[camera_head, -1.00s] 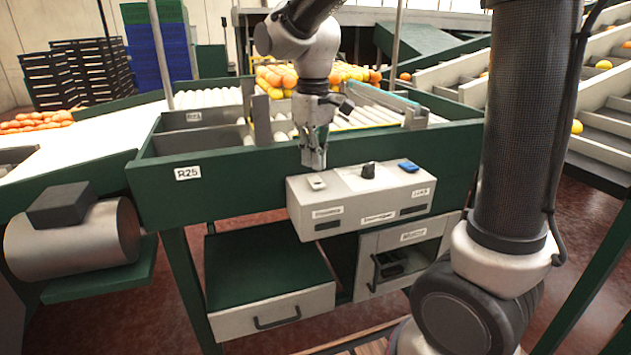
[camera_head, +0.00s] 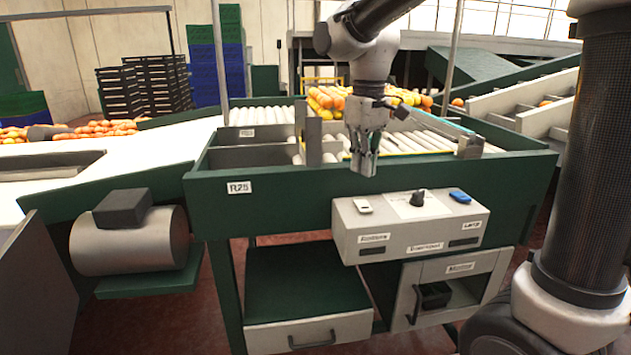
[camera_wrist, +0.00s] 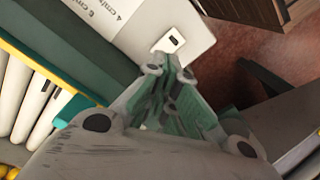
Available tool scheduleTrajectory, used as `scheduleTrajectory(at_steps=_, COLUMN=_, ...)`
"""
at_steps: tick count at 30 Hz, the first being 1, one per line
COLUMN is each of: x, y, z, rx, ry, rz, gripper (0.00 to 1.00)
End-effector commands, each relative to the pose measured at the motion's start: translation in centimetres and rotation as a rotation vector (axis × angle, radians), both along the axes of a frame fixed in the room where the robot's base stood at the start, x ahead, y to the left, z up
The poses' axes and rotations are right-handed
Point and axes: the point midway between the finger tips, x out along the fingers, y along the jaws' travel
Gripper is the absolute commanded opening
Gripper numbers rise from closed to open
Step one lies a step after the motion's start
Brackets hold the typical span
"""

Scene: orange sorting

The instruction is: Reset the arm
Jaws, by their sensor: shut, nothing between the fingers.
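My gripper (camera_head: 366,160) hangs pointing down above the front edge of the green sorting table (camera_head: 290,213). It is shut and empty. The grey control box (camera_head: 410,235) sits just below and to the right of it, with a white switch (camera_head: 363,206), a black knob (camera_head: 418,198) and a blue switch (camera_head: 460,196) on top. In the wrist view my gripper (camera_wrist: 172,75) points toward the white switch (camera_wrist: 170,40), apart from it as far as I can tell.
Rollers (camera_head: 264,116) with oranges (camera_head: 327,100) lie behind my gripper. Two upright grey plates (camera_head: 314,136) stand left of it. A grey motor cylinder (camera_head: 130,240) is at the left.

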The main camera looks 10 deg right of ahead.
Motion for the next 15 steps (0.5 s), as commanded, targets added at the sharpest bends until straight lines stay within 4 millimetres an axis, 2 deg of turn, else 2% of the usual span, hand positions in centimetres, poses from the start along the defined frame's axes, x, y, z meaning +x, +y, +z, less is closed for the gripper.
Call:
scheduleTrajectory(at_steps=2, x=-0.5, y=-0.2, z=-1.2, rx=-0.001, ry=0.005, rz=-0.027, gripper=0.00)
scheduleTrajectory(at_steps=5, x=-3.2, y=-1.8, z=-2.2, rx=0.004, ry=-0.006, rz=-0.076, gripper=0.00)
scheduleTrajectory(at_steps=12, x=-11.7, y=-9.0, z=-2.0, rx=0.056, ry=-0.140, rz=-0.283, gripper=0.00)
scheduleTrajectory(at_steps=15, x=-15.1, y=-11.5, z=-2.1, rx=0.074, ry=-0.209, rz=-0.367, gripper=0.00)
